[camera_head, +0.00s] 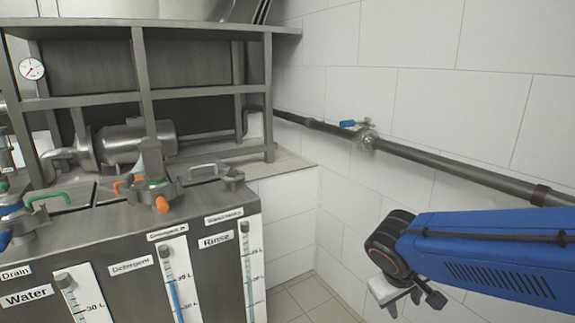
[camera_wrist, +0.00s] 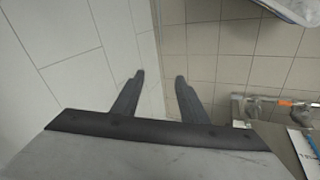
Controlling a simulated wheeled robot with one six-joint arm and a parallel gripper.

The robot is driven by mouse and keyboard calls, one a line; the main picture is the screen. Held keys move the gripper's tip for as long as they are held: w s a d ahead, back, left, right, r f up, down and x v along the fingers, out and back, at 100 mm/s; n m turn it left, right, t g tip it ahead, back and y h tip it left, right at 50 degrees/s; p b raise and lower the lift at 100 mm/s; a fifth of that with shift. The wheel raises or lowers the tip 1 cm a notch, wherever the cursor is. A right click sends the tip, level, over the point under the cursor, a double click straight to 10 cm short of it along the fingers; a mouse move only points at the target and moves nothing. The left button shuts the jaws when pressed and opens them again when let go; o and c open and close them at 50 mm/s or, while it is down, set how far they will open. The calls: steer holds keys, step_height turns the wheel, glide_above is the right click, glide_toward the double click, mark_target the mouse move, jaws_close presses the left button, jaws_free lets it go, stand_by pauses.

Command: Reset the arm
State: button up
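My arm shows as a blue link at the lower right of the head view, reaching in from the right edge. My gripper (camera_wrist: 160,85) is at the arm's end; the wrist view shows its two dark fingers spread apart with nothing between them. White wall tiles and beige floor tiles (camera_wrist: 215,65) lie beyond the fingertips. In the head view the grey wrist end (camera_head: 385,290) is partly hidden behind the dark joint. It hangs in the air to the right of the steel filler unit (camera_head: 130,225), apart from it.
The filler unit carries Water, Detergent and Rinse gauges (camera_head: 180,285), with valves on top. A pump (camera_head: 135,142) and a steel rack stand behind it. A pipe with a blue-handled valve (camera_head: 366,140) runs along the tiled wall. Free floor (camera_head: 310,297) shows between unit and wall.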

steer(key=s+d+r+m+t+y, duration=0.1)
steer(key=s+d+r+m+y, duration=0.1)
steer(key=s, duration=0.9)
steer(key=shift+d+r+m+y, duration=0.15)
steer(key=shift+r+m+y, duration=0.45)
steer(key=shift+r+y, duration=0.45)
